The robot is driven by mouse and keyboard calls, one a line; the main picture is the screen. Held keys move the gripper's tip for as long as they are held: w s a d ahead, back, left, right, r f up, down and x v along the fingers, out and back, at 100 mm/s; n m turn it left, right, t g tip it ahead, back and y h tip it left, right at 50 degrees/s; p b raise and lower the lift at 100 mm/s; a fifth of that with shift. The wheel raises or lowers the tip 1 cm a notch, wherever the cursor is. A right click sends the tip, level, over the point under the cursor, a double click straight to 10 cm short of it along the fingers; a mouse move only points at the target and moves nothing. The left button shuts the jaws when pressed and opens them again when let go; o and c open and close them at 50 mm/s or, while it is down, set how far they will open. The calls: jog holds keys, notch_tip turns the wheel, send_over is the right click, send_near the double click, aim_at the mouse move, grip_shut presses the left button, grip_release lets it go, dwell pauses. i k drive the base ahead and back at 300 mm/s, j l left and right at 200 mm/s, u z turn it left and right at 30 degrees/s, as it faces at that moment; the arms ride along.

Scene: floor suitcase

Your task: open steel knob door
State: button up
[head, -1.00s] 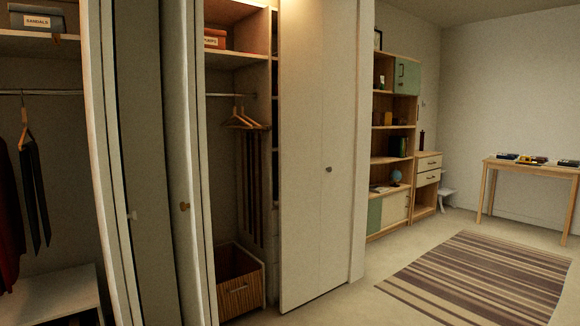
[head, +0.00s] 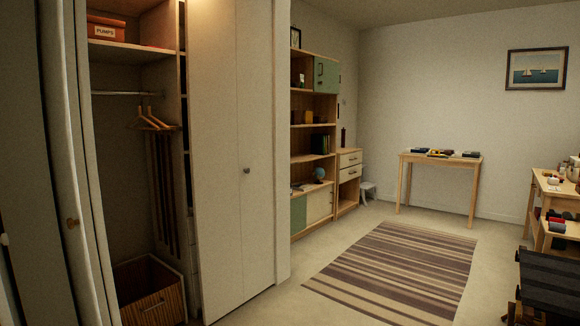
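The closet's folding door (head: 240,150) is pale and nearly flat across the right part of the closet. A small round dark grey, steel-looking knob (head: 247,171) sits on its right panel, near mid-height. Another folded door (head: 78,170) stands at the left, with a wooden-coloured knob (head: 72,222). A white knob (head: 4,239) shows at the left edge. My gripper is not in view.
The closet's open middle part holds a "PUMPS" box (head: 106,29), hangers and a basket (head: 150,292). Right of the closet stand a shelf unit (head: 314,135) and a table (head: 440,160). A striped rug (head: 395,270) lies on the clear floor; a dark seat (head: 548,285) is at lower right.

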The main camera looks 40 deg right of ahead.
aim_at(254, 18)
jog(key=z, duration=0.95)
jog(key=i+l, duration=0.25)
jog(key=i, duration=0.3)
jog(key=i+l, duration=0.25)
jog(key=i, duration=0.25)
jog(key=i+l+u, duration=0.1)
jog(key=i+l, duration=0.2)
jog(key=i, duration=0.25)
jog(key=i+l, duration=0.3)
jog(key=i, duration=0.25)
jog(key=i+l, duration=0.3)
jog(key=i, duration=0.2)
jog(key=i+l, duration=0.3)
jog(key=i, duration=0.2)
jog(key=i+l+u, duration=0.1)
jog(key=i+l, duration=0.2)
jog(key=i, duration=0.25)
